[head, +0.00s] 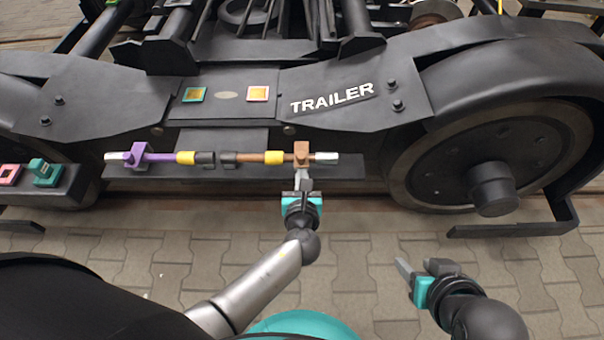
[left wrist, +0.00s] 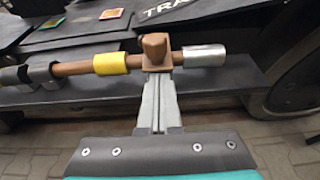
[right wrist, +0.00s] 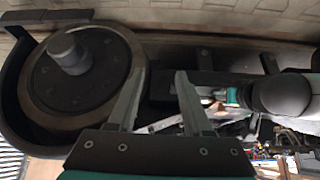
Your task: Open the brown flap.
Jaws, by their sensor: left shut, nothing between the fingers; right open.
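The brown flap (head: 301,150) appears as a small blocky brown piece on a brown rod (head: 271,157), with a silver end (head: 326,158) to its right and a yellow band (head: 245,157) to its left. It also shows in the left wrist view (left wrist: 155,48), standing up from the rod. My left gripper (head: 303,178) is shut and empty, its fingertips (left wrist: 157,75) right at the near side of the brown piece; I cannot tell whether they touch. My right gripper (head: 421,270) is open and empty, low over the paving to the right, well apart from the rod.
A purple piece (head: 134,154) on a matching purple rod lies left of the brown one. The black bogie frame with the TRAILER label (head: 332,98) rises behind. A wheel (head: 490,160) stands at the right. Paving (head: 130,260) in front is clear.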

